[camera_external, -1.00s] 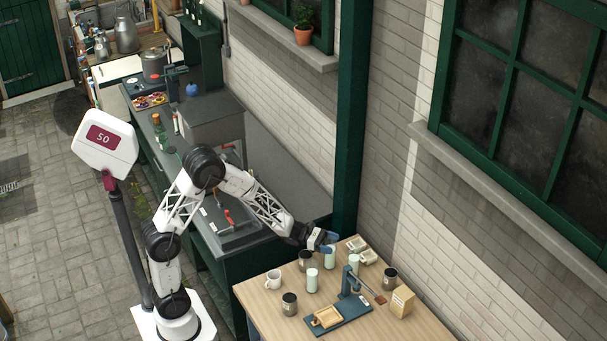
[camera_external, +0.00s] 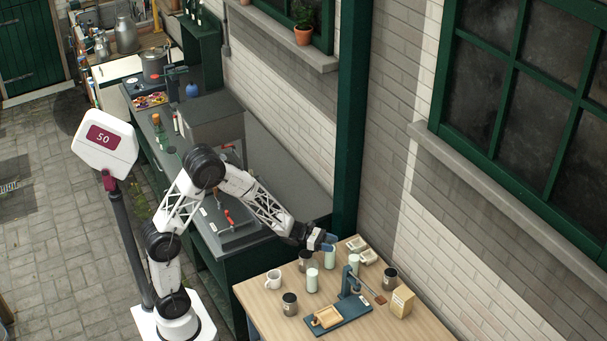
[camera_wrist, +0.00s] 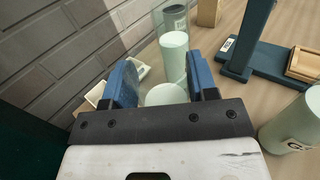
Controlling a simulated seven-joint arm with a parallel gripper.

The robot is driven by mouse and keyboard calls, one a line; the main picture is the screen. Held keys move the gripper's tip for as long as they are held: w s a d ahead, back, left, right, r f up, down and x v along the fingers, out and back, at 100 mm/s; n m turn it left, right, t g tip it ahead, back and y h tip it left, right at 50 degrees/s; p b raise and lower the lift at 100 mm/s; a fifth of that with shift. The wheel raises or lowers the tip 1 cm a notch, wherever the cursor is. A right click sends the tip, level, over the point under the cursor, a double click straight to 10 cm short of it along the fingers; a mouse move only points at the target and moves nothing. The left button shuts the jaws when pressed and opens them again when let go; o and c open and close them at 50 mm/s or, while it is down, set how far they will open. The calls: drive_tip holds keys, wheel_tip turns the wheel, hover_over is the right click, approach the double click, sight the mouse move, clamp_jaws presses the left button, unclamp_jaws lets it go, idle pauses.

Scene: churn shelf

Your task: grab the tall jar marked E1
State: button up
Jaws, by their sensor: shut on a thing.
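My gripper (camera_wrist: 165,85) has two blue fingers, shut on a pale green tall jar (camera_wrist: 165,95) that stands between them. In the external view, my gripper (camera_external: 329,243) is over the back left part of the table, with this held jar (camera_external: 330,260) below it. No marking shows on the held jar, so I cannot tell whether it is E1. A second pale jar (camera_wrist: 174,55) stands just beyond the fingers. A third pale jar (camera_wrist: 296,122), with a label that seems to begin with G, is at the right of the wrist view.
A blue press (camera_external: 350,283) stands on the wooden table (camera_external: 262,300) right of the jars. Dark-lidded jars (camera_external: 290,303), a white mug (camera_external: 273,279), a tan box (camera_external: 402,301) and pale trays (camera_external: 357,244) are around. The brick wall is close behind.

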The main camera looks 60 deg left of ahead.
drive_tip(key=shift+r, duration=0.15)
wheel_tip(320, 180, up, 10)
idle(0.8)
idle(0.5)
